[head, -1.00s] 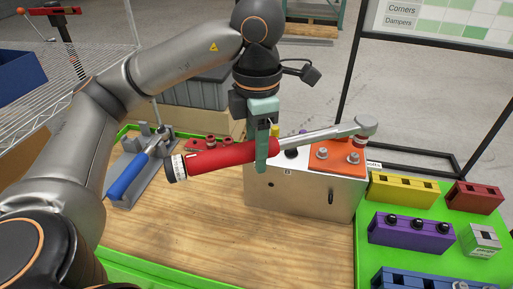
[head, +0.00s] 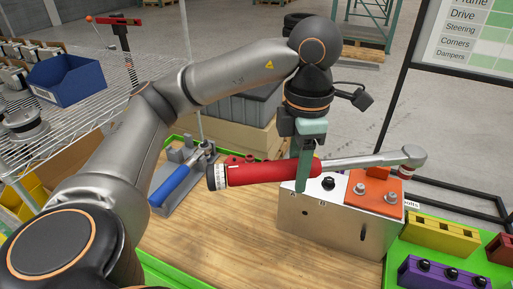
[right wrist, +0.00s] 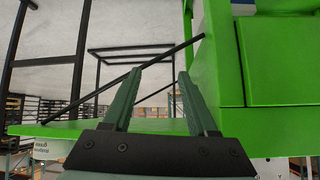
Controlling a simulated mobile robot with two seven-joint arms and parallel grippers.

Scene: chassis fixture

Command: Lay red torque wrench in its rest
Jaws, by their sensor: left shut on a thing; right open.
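The red torque wrench (head: 265,173) has a red grip and a long silver shaft, with its ratchet head at the right. My left gripper (head: 303,180) is shut on the red grip and holds the wrench roughly level, in front of and over the metal box. A grey rest (head: 205,178) stands at the left of the wooden bench top, with a blue-handled wrench (head: 172,187) lying in it. My right gripper (right wrist: 153,95) is open and empty in the right wrist view, near a green surface.
The metal box (head: 325,222) carries an orange plate (head: 375,195) with bolts. Yellow (head: 440,235) and purple (head: 445,275) blocks sit on the green surface at the right. The front of the wooden bench top (head: 225,240) is clear. A wire shelf stands at the left.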

